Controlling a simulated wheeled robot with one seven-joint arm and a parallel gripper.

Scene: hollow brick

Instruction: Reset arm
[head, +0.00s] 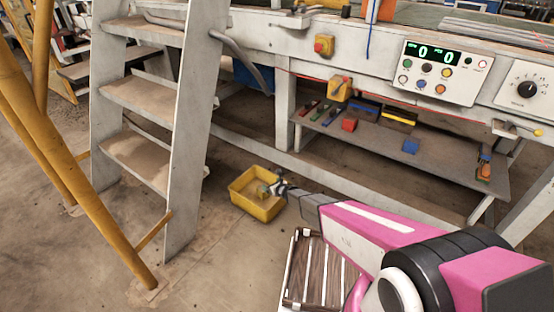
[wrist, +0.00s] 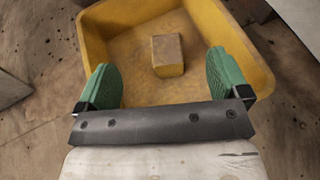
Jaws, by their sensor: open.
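My gripper (wrist: 161,82) is open, with its two green fingertips spread apart over the near edge of a yellow bin (wrist: 100,32). Nothing is between the fingers. A small tan block (wrist: 167,55) lies inside the bin, on its floor, beyond the fingers and apart from them. In the head view my pink arm reaches left and down, and my gripper (head: 272,189) is at the yellow bin (head: 262,212), which stands on the floor. The block is hard to make out in that view.
A metal step ladder (head: 150,92) and yellow rails (head: 75,165) stand left of the bin. Behind is a workbench with a control panel (head: 437,70) and a lower shelf (head: 450,165) holding several small coloured items. Bare floor (head: 215,270) lies in front of the bin.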

